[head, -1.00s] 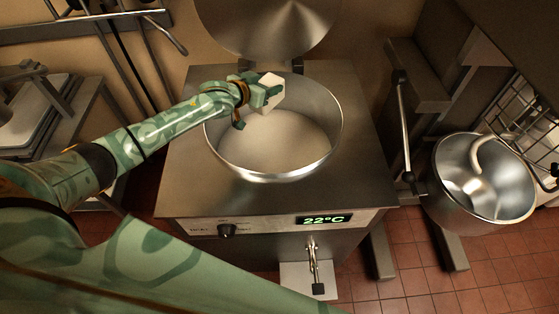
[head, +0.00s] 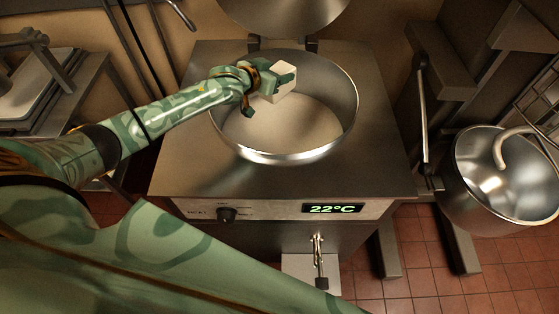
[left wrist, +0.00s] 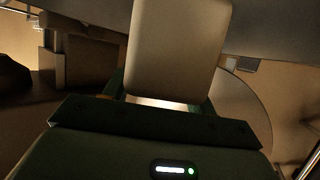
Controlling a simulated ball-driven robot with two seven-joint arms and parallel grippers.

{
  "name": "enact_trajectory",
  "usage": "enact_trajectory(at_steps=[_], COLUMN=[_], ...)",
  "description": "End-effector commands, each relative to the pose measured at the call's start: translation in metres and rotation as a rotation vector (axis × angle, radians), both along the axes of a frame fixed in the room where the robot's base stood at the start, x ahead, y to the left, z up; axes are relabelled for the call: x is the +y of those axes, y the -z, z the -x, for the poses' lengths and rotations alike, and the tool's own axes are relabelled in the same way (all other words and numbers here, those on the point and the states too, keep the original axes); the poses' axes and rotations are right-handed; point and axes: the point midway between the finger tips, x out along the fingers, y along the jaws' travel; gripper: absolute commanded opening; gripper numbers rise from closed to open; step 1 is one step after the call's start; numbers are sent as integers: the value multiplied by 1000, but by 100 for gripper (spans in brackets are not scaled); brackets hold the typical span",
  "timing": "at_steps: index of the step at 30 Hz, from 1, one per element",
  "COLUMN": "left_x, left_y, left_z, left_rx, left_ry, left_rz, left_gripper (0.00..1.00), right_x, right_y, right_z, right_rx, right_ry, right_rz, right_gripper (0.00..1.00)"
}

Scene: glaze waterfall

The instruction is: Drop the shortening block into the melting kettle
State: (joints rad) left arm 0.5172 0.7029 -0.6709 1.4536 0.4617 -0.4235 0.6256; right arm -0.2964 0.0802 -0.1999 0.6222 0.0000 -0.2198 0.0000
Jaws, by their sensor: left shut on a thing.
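The melting kettle (head: 345,128) is a round steel bowl set in a metal cabinet, with its lid (head: 285,12) raised behind it. The shortening block (head: 284,84) is a pale, whitish block. My left gripper (head: 272,82) is shut on it and holds it over the kettle's opening, toward the upper left of the bowl. In the left wrist view the block (left wrist: 178,50) fills the upper middle, between fingers that are mostly hidden. The kettle's floor looks pale and empty. My right gripper is in neither view.
The cabinet front has a knob (head: 227,215), a display (head: 333,208) reading 22°C and a drain tap (head: 318,258). A steel mixing bowl with a hook (head: 500,180) stands to the right. A metal table with trays (head: 40,95) is at the left.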

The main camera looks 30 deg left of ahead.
Motion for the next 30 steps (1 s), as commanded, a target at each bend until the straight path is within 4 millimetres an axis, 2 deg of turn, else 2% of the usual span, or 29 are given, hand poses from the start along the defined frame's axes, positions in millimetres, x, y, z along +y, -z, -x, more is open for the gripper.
enact_trajectory(at_steps=[4, 5, 7, 16, 20, 23, 30], left_x=[0, 0, 0, 0, 3, 7, 22], left_y=[-4, -4, -3, -1, -7, -16, -42], left_z=[-1, -1, -1, 1, 12, 31, 92], left_rx=[-4, -4, -4, 1, 2, 0, 2], left_ry=[0, 0, 0, 0, 0, 2, 1], left_rz=[1, 1, 1, -1, 0, -3, -3], left_gripper=[19, 62, 81, 82, 82, 82, 82], right_x=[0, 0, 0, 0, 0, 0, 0], right_y=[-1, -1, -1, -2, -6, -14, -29], right_z=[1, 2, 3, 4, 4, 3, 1], right_rx=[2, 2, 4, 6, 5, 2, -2], right_ry=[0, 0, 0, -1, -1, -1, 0], right_rz=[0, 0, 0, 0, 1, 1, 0], right_gripper=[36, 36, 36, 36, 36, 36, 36])
